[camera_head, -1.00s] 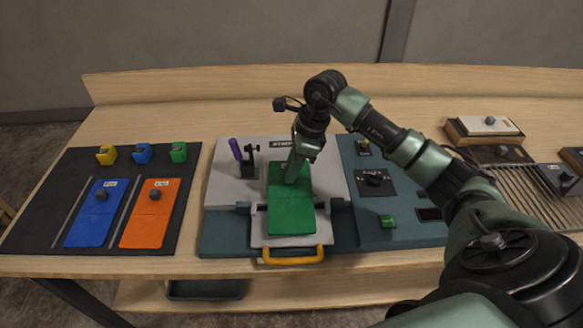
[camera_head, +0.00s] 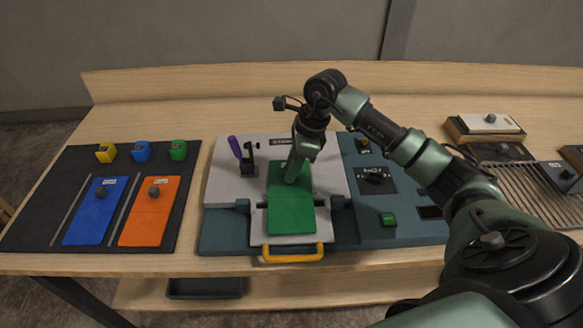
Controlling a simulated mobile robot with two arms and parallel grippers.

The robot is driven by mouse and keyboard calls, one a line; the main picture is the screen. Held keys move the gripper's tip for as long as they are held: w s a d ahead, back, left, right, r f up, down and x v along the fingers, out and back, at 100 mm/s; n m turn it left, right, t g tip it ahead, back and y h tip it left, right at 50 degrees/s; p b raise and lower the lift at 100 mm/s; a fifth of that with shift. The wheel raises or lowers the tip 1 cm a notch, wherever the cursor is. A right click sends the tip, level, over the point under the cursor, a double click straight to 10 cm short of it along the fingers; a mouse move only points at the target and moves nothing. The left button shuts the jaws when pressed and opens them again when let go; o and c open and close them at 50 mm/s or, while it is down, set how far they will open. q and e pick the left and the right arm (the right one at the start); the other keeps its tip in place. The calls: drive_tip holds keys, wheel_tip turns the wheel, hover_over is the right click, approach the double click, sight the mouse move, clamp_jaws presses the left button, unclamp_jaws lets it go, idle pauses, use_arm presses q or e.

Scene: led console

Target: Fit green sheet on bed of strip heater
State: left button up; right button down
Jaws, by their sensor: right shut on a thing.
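The green sheet (camera_head: 291,218) lies lengthwise over the pale bed (camera_head: 257,237) of the strip heater (camera_head: 222,216), in the middle of the bench. My right gripper (camera_head: 291,180) points down at the upper part of the sheet and is shut on it; its fingertips and what they grip are partly hidden by the gripper itself. I cannot tell whether the sheet rests flat on the bed or is just above it. My left gripper is not in view.
A dark mat (camera_head: 37,215) at left holds a blue sheet (camera_head: 93,213), an orange sheet (camera_head: 148,221) and small coloured blocks. A yellow handle (camera_head: 293,256) sits at the heater's front. A purple-handled clamp (camera_head: 235,148) stands beside the bed. A slatted rack (camera_head: 535,197) is at right.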

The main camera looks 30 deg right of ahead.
drive_tip(key=shift+f+b, duration=0.65)
drive_tip(key=shift+f, duration=0.05)
idle(0.5)
drive_tip(key=c, duration=1.2)
unclamp_jaws()
drive_tip(key=shift+o, duration=0.2)
drive_tip(key=b+v, duration=0.2)
drive_tip(key=v, duration=0.5)
drive_tip(key=shift+d+r, duration=0.1)
drive_tip(key=shift+r, duration=0.25)
